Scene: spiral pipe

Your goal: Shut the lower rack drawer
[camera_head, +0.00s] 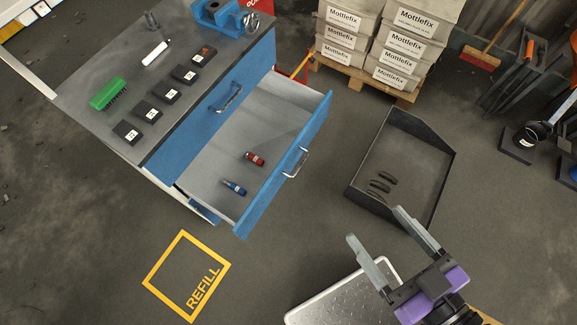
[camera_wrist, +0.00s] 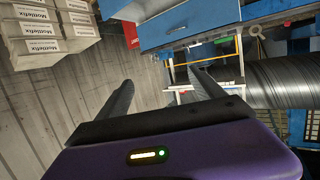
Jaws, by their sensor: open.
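The lower rack drawer (camera_head: 262,135) is pulled out from the blue rack in the head view. Its blue front has a metal handle (camera_head: 296,162). A red cylinder (camera_head: 255,158) and a blue cylinder (camera_head: 234,187) lie inside it. The upper drawer (camera_head: 208,108) above it is shut. My gripper (camera_head: 385,235) is open and empty, to the lower right of the drawer front and apart from it. In the wrist view my gripper (camera_wrist: 160,85) has its fingers spread, with a blue drawer front (camera_wrist: 188,22) and its handle beyond them.
A dark open tray (camera_head: 402,165) with several curved dark pieces stands right of the drawer. Stacked Mottlefix boxes (camera_head: 385,45) sit on a pallet behind. A yellow REFILL square (camera_head: 187,277) marks the floor. Floor between drawer and tray is clear.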

